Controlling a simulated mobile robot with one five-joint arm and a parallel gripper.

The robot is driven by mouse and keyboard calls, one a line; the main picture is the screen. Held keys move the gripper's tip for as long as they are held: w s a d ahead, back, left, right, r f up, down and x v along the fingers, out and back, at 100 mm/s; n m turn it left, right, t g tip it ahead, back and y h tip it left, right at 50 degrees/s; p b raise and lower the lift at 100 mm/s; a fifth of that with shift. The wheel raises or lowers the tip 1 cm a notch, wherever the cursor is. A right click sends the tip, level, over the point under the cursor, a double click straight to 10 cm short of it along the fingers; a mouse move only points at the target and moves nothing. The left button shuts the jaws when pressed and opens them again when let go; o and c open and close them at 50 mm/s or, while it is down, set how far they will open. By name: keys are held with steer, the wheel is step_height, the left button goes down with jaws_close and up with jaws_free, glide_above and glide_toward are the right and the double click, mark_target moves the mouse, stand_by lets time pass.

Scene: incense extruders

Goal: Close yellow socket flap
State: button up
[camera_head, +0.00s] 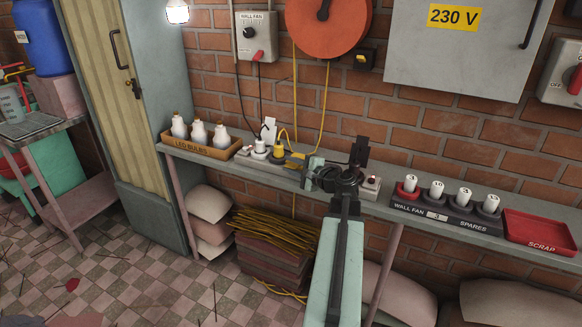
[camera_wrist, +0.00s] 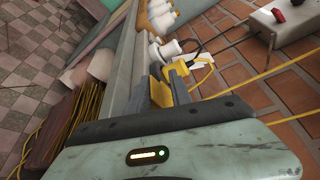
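A power strip (camera_head: 245,157) lies on the shelf with white plugs and a yellow plug (camera_head: 278,149) in it. The yellow flap (camera_head: 297,156) shows at its right part, just left of my gripper (camera_head: 313,170). In the wrist view a yellow piece, seemingly the flap (camera_wrist: 160,92), stands in front of my gripper (camera_wrist: 165,100), with the yellow plug (camera_wrist: 203,62) beyond. The flap looks raised, but its exact angle is unclear. My gripper is close to the flap; I cannot tell whether they touch. The finger gap is not clear.
An LED bulbs tray (camera_head: 207,146) stands left on the shelf. A spares rack (camera_head: 447,209) and a red scrap tray (camera_head: 540,231) stand right. Cords hang from the orange reel (camera_head: 327,25) and the wall fan switch (camera_head: 256,36) behind the strip.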

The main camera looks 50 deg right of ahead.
steer(key=shift+s, duration=0.1)
steer(key=s+a+r+p, duration=0.1)
steer(key=s, duration=0.6)
steer(key=shift+s, duration=0.2)
